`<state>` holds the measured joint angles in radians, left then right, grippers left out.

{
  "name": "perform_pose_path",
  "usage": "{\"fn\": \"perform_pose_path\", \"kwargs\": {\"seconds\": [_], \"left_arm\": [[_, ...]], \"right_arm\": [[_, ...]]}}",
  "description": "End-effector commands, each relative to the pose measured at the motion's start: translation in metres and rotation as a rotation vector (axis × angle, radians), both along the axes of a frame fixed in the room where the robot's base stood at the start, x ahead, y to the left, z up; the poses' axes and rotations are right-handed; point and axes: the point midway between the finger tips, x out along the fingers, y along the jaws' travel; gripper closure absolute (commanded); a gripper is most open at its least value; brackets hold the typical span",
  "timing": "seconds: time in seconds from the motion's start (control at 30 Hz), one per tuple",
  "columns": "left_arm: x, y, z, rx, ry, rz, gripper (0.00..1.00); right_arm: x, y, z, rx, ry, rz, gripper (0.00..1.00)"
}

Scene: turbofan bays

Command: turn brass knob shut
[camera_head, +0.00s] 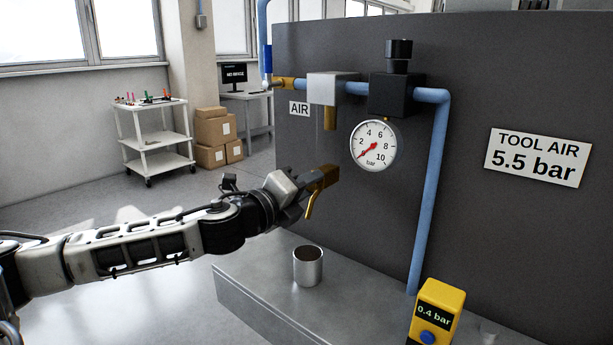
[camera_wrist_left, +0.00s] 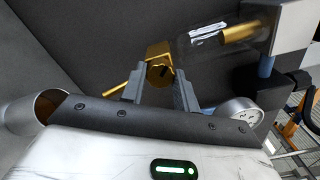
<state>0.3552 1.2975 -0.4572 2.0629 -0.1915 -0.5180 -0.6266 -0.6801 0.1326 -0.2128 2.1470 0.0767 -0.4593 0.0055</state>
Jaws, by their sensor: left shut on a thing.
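The brass knob (camera_head: 322,178) sits at the lower end of a clear bowl under the AIR filter, with a thin brass lever angled down from it. In the wrist view the knob (camera_wrist_left: 158,70) lies between the two fingers, its lever pointing to the left. My left gripper (camera_head: 307,186) is shut on it; the fingers (camera_wrist_left: 158,92) hide part of its sides. The white round gauge (camera_head: 373,146) has its red needle near the low end. My right gripper is in neither view.
A metal cup (camera_head: 308,266) stands on the grey ledge (camera_head: 262,301) below the gripper. A yellow meter (camera_head: 437,309) reads 0.4 bar. A blue pipe (camera_head: 431,190) runs down the dark panel. A sign (camera_head: 538,157) reads TOOL AIR 5.5 bar.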

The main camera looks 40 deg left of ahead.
Motion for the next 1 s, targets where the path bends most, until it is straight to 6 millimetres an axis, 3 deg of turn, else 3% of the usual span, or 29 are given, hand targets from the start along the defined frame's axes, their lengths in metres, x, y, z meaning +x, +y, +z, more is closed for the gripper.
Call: {"fn": "perform_pose_path", "kwargs": {"seconds": [0.6, 1.0], "left_arm": [[0.000, 0.000, 0.001, 0.560, -0.040, -0.002, 0.93], [0.000, 0.001, -0.001, 0.775, -0.059, -0.002, 0.93]], "right_arm": [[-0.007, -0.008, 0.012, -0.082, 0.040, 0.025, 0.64], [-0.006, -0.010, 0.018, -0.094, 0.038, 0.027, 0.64]]}}
